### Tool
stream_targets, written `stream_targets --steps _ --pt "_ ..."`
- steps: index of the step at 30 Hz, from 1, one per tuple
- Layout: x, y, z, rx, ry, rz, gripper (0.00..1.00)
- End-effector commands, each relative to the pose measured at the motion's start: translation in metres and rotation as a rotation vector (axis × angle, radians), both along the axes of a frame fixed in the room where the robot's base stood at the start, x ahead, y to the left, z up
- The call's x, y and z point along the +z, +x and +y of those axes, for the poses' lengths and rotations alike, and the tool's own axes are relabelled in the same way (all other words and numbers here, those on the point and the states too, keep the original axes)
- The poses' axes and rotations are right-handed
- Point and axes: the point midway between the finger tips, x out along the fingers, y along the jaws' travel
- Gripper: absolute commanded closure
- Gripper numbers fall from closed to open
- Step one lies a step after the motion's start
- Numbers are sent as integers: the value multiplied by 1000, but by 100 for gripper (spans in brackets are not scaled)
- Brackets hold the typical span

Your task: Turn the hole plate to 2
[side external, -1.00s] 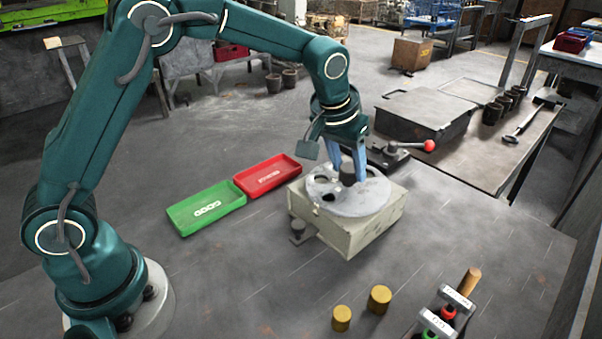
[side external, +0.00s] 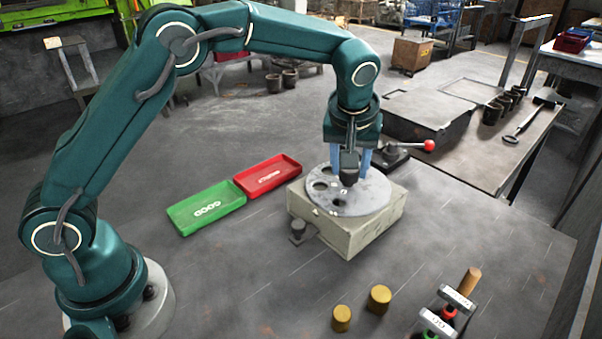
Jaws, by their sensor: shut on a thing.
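The hole plate (side external: 361,202) is a round grey metal disc with dark holes of different sizes. It lies flat on a cream block (side external: 352,235). A dark knob (side external: 349,170) stands up from its middle. My gripper (side external: 350,168) points straight down over the plate, with its blue fingers on either side of the knob, shut on it. Holes show on the left and front of the disc. The fingers and wrist hide part of its far side. The marks on the plate are too small to read, so I cannot tell which number is set.
A lever with a red ball (side external: 428,146) stands behind the block. Green (side external: 206,207) and red (side external: 267,175) trays lie to the left.

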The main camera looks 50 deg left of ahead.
Motion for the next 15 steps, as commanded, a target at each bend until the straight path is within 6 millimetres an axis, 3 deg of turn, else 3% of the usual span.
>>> stream_targets --steps 15 --pt "0 3 -3 413 -2 -4 100"
